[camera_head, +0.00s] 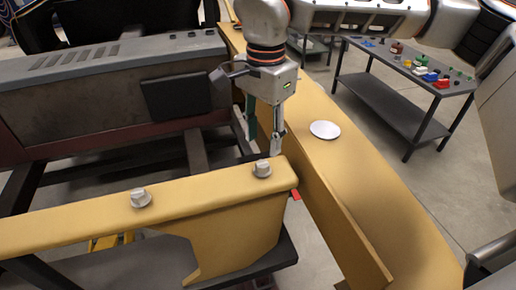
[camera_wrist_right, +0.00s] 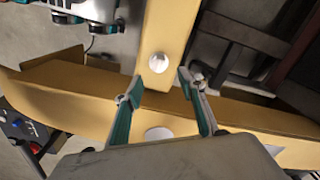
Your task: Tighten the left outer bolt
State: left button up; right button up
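A yellow beam (camera_head: 75,222) runs across the left of the head view and carries two grey hex bolts. One bolt (camera_head: 140,198) sits mid-beam; the other bolt (camera_head: 262,169) sits near its right end. My right gripper (camera_head: 263,144) points down just above and behind the end bolt. In the right wrist view my right gripper (camera_wrist_right: 160,88) is open, its teal-lined fingers apart and empty. A bolt (camera_wrist_right: 158,62) on the beam shows just beyond the gap between the fingertips, apart from both. My left gripper is not identifiable in the head view.
A second yellow beam (camera_head: 372,190) with a flat silver disc (camera_head: 325,129) lies right of the gripper. A dark machine body (camera_head: 100,95) stands behind at left. A grey table (camera_head: 390,75) with small coloured parts stands back right. Open floor lies between.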

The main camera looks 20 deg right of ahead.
aim_at(262, 164)
jog(key=shift+s+a+f+p, duration=0.1)
jog(key=shift+f+p, duration=0.2)
jog(key=shift+f, duration=3.25)
jog(key=c, duration=1.1)
